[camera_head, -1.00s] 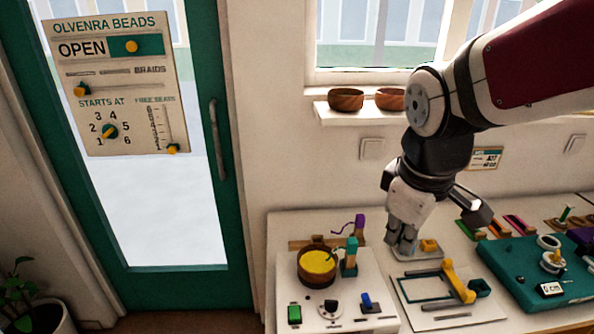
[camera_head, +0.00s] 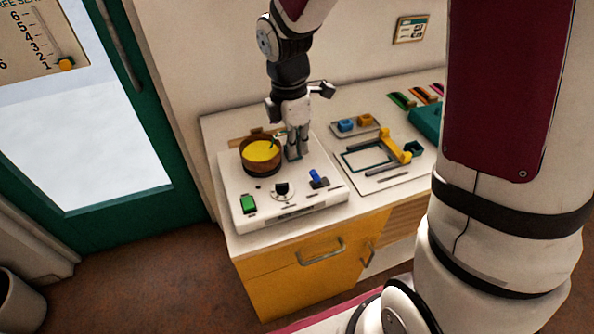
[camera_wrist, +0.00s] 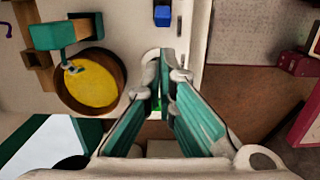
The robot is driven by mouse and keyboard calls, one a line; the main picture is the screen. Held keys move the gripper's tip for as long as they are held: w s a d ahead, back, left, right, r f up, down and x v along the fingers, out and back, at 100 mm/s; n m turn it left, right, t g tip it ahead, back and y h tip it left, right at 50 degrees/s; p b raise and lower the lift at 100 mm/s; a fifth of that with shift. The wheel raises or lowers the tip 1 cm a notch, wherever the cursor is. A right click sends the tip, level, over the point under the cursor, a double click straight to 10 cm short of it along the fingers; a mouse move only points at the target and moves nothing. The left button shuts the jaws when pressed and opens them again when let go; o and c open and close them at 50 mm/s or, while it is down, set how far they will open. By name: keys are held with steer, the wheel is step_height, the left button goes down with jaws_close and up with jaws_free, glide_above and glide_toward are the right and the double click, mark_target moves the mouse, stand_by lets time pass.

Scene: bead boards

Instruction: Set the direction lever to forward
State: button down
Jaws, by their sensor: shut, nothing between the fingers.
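A white bead spinner unit (camera_head: 236,186) stands on the left end of the counter. On its front part are a small blue lever (camera_head: 316,177) in a dark slot, a black knob (camera_head: 282,188) and a green switch (camera_head: 248,204). The blue lever is the likely direction lever; no label is readable. A blue piece (camera_wrist: 162,15), likely the same lever, shows at the top of the wrist view. My gripper (camera_head: 294,155) is shut and empty, pointing down above the unit, right of the bowl and behind the blue lever. Its fingers (camera_wrist: 170,70) look apart from the lever.
A wooden bowl of yellow beads (camera_head: 261,151) sits on the unit, close left of my gripper; a teal post (camera_wrist: 52,36) stands beside it. A tray with blue and yellow blocks (camera_head: 340,133) and a frame board (camera_head: 352,172) lie right. The counter's front edge is near.

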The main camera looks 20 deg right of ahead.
mark_target(314, 170)
steer(key=f, duration=0.6)
steer(key=d+f, duration=0.1)
steer(key=f, duration=0.3)
steer(key=shift+b, duration=0.35)
steer(key=shift+s+d+r+y+p, duration=0.1)
steer(key=shift+d+r+y+p, duration=0.3)
steer(key=shift+p, duration=0.55)
steer(key=y+p, duration=0.2)
steer(key=p, duration=0.1)
steer(key=shift+s+d+r, duration=0.1)
steer(key=shift+d+r, duration=0.3)
steer(key=shift+d+r+y+p, duration=0.25)
steer(key=shift+d+y+p, duration=0.25)
steer(key=shift+y+p, duration=0.55)
steer(key=shift+d+r+y+p, duration=0.1)
steer(key=shift+d+y+p, duration=0.55)
steer(key=shift+y, duration=0.2)
steer(key=shift+w+a, duration=0.2)
steer(key=shift+d, duration=0.1)
